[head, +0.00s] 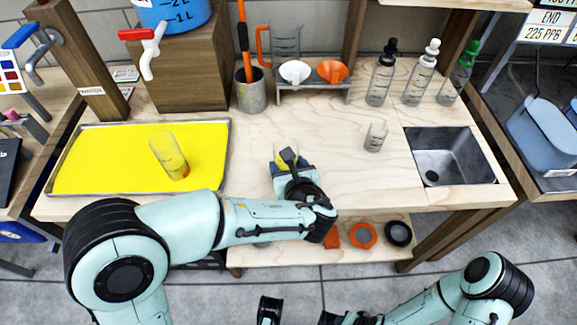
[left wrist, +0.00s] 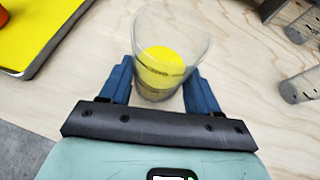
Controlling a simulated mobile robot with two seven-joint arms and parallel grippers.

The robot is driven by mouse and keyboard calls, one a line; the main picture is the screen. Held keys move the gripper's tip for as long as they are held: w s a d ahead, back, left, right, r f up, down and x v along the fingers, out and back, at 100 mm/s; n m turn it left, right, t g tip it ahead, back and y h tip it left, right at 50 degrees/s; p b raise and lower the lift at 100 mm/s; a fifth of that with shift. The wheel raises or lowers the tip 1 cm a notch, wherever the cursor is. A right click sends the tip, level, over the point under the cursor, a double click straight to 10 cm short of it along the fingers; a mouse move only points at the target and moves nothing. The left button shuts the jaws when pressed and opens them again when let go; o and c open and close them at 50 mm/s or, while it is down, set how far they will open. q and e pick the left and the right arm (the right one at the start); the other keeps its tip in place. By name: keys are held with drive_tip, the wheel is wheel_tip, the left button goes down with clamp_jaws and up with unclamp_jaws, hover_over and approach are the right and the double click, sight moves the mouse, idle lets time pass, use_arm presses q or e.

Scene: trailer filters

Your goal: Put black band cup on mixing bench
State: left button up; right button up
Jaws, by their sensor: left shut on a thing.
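My left gripper (head: 288,168) is shut on a clear cup (head: 286,150) near the front edge of the pale wooden bench (head: 320,195). In the left wrist view, the cup (left wrist: 172,45) stands between the two blue fingers (left wrist: 155,92). It shows yellow inside and a thin dark band low on its wall. I cannot tell whether its base touches the bench. A second clear cup with an orange-red base (head: 170,155) is on the yellow tray (head: 90,165). A third clear cup (head: 375,137) stands left of the sink. My right arm is at the bottom right; its gripper is unclear at the lower edge.
A metal sink (head: 455,160) is at the right. Several dropper bottles (head: 381,80), a funnel stand (head: 313,88) and a metal pot (head: 250,92) line the back. Orange and black rings (head: 362,235) lie on the lower shelf.

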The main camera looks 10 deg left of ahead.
use_arm(q)
drive_tip(key=shift+f, duration=0.15)
drive_tip(key=o, duration=1.2)
use_arm(e)
drive_tip(key=shift+w+f, duration=0.1)
drive_tip(key=shift+w, duration=0.05)
use_arm(q)
drive_tip(key=shift+r, duration=0.25)
drive_tip(key=p+v, duration=0.2)
drive_tip(key=v, duration=1)
drive_tip(key=shift+f, duration=0.1)
use_arm(e)
drive_tip(key=shift+g+y, duration=0.3)
drive_tip(key=shift+g, duration=0.3)
drive_tip(key=s+r, duration=0.1)
drive_tip(key=s+a+r, duration=0.1)
drive_tip(key=s+r, duration=0.1)
drive_tip(key=shift+s+a, duration=0.25)
drive_tip(key=shift+s, duration=0.05)
